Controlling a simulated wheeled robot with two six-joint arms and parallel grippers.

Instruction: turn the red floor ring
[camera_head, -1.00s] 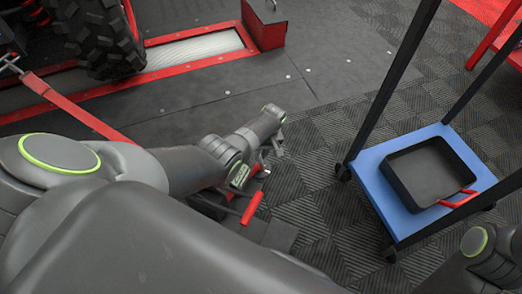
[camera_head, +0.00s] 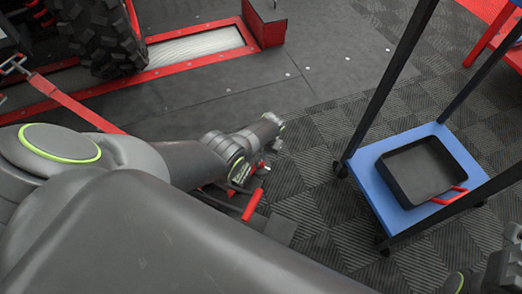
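My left arm comes in from the left and crosses the lower picture. Its wrist end lies over the dark floor, and my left gripper (camera_head: 275,143) shows only as a small part at its tip, so its opening cannot be made out. Close below the wrist are small red parts and a red bar-like handle (camera_head: 253,204) near the floor, partly covered by my arm. I cannot tell whether the red floor ring is among them. A red strap (camera_head: 75,103) runs from the vehicle down behind my arm.
A black-framed cart with a blue shelf (camera_head: 398,207) stands at the right, holding a black tray (camera_head: 421,171) with a red handle. A tyre (camera_head: 105,35) and the red-edged roller bed (camera_head: 195,47) are at the upper left. Floor between wrist and cart is clear.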

